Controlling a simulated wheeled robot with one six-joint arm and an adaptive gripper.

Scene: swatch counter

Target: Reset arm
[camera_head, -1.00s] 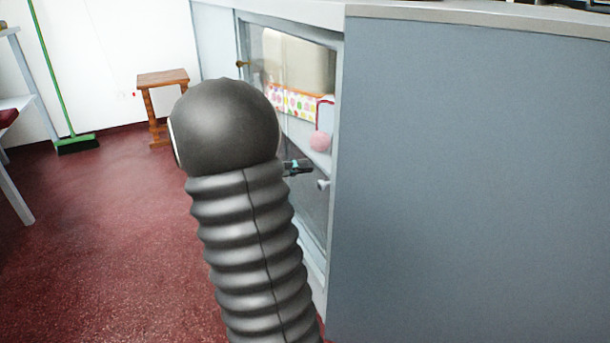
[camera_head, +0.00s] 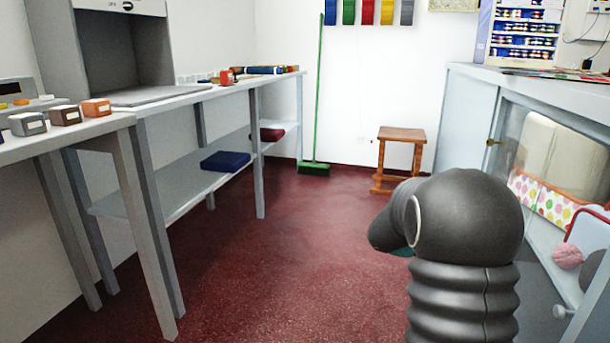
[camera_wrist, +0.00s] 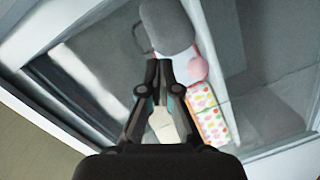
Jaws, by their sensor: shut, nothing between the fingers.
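My gripper (camera_wrist: 158,92) shows in the wrist view with its two fingers together and nothing between them. It is in front of the glazed front (camera_wrist: 95,85) of the grey counter. Behind the glass are a patterned box (camera_wrist: 211,127), a pink ball (camera_wrist: 196,69) and a rounded grey shape (camera_wrist: 166,27). In the head view my dark ribbed arm stands at the lower right, beside the counter (camera_head: 465,110), and hides the gripper. The patterned box (camera_head: 555,204) and the pink ball (camera_head: 567,255) show there too.
A wooden stool (camera_head: 400,135) stands at the back, left of the counter. A green broom (camera_head: 314,168) leans on the back wall. Grey tables (camera_head: 215,95) line the left side, with small blocks on top. The red floor (camera_head: 270,255) between is clear.

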